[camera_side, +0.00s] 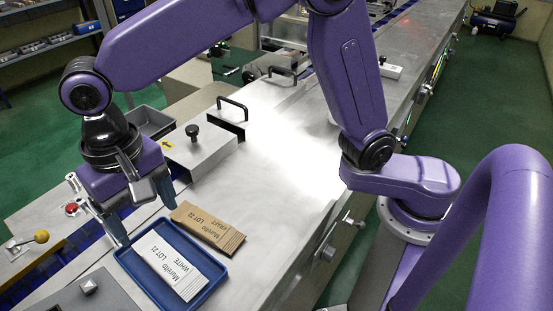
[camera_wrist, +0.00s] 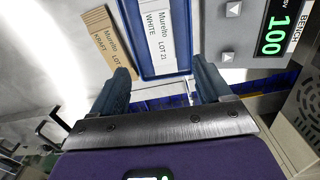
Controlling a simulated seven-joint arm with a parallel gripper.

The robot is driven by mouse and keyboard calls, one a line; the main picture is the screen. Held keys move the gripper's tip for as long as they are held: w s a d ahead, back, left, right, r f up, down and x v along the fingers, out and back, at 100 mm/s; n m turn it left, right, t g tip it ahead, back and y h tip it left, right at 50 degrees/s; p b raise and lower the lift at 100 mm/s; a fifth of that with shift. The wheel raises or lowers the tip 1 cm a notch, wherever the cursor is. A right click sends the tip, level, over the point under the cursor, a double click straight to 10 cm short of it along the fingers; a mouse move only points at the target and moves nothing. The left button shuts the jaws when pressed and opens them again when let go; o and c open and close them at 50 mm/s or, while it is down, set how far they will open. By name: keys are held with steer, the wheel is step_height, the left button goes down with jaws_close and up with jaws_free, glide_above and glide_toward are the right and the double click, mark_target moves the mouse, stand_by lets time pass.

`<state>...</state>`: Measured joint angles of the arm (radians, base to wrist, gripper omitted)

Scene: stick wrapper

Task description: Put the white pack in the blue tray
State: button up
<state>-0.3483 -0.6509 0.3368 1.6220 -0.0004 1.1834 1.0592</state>
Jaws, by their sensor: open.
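The white pack (camera_side: 178,268), printed "Murelto LOT 21 WHITE", lies flat inside the blue tray (camera_side: 139,276). In the wrist view the white pack (camera_wrist: 160,45) also lies between the walls of the blue tray (camera_wrist: 182,35). My gripper (camera_side: 138,208) is open and empty, above the tray's far left end in the side view. In the wrist view my gripper (camera_wrist: 163,84) has its fingers apart, with the near end of the tray just beyond them. Nothing is held between the fingers.
A brown kraft pack (camera_side: 207,226) lies on the metal bench beside the tray. A display unit (camera_wrist: 265,35) reading 1.00 sits on the tray's other side. A grey bin (camera_side: 150,122) and a block with a black knob (camera_side: 192,132) stand behind. The bench's middle is clear.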

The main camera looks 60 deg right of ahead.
steer(key=s+d+f+n, duration=0.1)
steer(key=s+d+n, duration=0.3)
steer(key=d, duration=0.6)
steer(key=s+d+f+n, duration=0.1)
steer(key=s+d+n, duration=0.3)
steer(key=s+d, duration=0.3)
steer(key=s+d+f+n, duration=0.2)
steer(key=s+d+n, duration=0.3)
steer(key=d, duration=0.9)
steer(key=shift+s, duration=0.45)
